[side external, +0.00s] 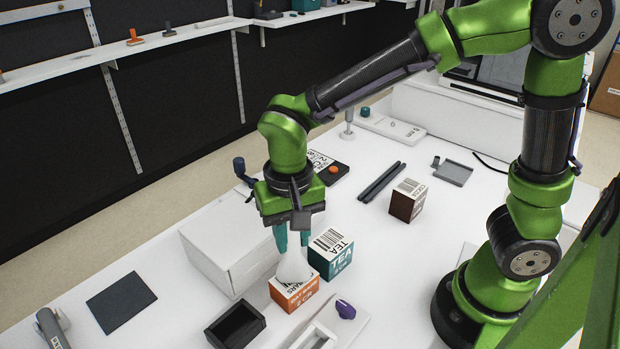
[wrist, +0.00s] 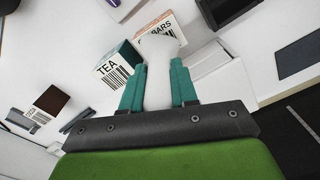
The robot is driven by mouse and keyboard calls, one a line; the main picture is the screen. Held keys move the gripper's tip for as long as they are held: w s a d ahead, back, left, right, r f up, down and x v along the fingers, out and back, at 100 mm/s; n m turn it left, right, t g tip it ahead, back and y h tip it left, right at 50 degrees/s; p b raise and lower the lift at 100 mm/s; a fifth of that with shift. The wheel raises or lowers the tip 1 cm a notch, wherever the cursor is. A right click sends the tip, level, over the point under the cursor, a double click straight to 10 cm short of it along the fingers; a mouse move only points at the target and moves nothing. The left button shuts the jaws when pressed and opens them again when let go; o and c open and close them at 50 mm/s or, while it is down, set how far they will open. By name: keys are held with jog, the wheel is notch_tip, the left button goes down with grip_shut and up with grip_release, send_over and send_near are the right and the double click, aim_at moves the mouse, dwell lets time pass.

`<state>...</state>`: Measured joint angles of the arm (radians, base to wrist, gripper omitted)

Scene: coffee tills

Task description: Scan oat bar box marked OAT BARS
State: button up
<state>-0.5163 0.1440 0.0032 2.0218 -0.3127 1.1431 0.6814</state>
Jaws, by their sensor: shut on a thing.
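The oat bar box (side external: 293,297), orange and white with "BARS" lettering on its top, stands on the white counter below my gripper. In the wrist view the box (wrist: 161,22) is partly hidden behind a white flared tool (wrist: 158,68). My gripper (side external: 292,240) points down with its teal fingers shut on this tool, which also shows in the side view (side external: 293,266). The tool's wide end is over the box top and covers part of its marking. I cannot tell whether tool and box touch. My gripper also shows in the wrist view (wrist: 158,85).
A teal TEA box (side external: 331,255) stands close beside the oat bar box. A large white box (side external: 222,258) is to the left, a black open tray (side external: 235,325) in front, and a purple-topped item (side external: 345,309) at front right. A brown box (side external: 405,205) stands farther back.

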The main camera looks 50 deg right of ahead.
dwell(0.5)
jog(key=shift+r, duration=3.5)
